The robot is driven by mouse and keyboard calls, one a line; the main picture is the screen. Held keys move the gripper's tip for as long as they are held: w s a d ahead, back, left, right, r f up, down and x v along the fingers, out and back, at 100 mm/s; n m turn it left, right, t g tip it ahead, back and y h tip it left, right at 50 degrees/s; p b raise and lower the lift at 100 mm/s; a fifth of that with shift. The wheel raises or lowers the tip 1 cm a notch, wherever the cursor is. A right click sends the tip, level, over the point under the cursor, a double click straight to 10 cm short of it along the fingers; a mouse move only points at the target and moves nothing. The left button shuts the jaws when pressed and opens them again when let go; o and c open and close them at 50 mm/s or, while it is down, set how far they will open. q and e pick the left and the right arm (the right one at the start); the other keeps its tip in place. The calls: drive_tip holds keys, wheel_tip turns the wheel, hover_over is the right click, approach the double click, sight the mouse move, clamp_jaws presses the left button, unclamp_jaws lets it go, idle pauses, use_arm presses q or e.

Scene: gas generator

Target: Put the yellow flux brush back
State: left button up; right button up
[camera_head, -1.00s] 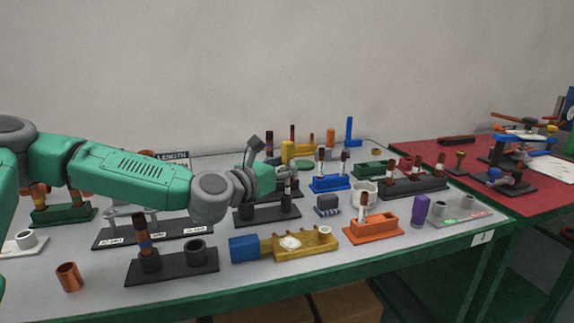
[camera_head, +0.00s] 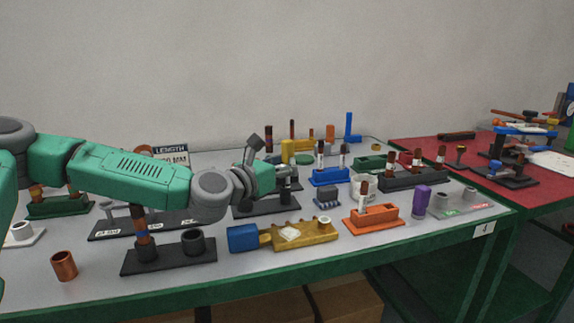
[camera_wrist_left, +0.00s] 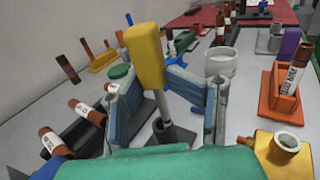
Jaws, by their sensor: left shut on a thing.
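The yellow flux brush (camera_wrist_left: 145,55) is upright in my left gripper (camera_wrist_left: 160,98), with its yellow handle above the fingers and a grey shaft running down. In the left wrist view the shaft reaches towards a dark round socket (camera_wrist_left: 175,134); I cannot tell if the tip is inside it. In the head view my left gripper (camera_head: 284,178) is above a black two-place holder (camera_head: 262,206), and the yellow handle (camera_head: 285,150) shows just above the fingers. My right gripper is out of view.
An orange holder (camera_head: 374,222) and a gold fixture with a blue end (camera_head: 302,236) stand in front to the right. A blue holder (camera_head: 330,178) and a white cup (camera_wrist_left: 220,62) are close by. Several tube holders crowd the table behind.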

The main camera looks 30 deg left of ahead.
use_arm(q)
drive_tip(key=o, duration=1.1)
drive_tip(key=shift+a+f, duration=0.1)
drive_tip(key=shift+f, duration=0.5)
drive_tip(key=shift+o, duration=0.9)
drive_tip(key=shift+w+a+f, duration=0.1)
drive_tip(key=shift+a, duration=0.25)
drive_tip(key=shift+r, duration=0.45)
wheel_tip(320, 180, up, 8)
drive_tip(key=shift+a+r, duration=0.2)
drive_tip(key=shift+r, duration=0.3)
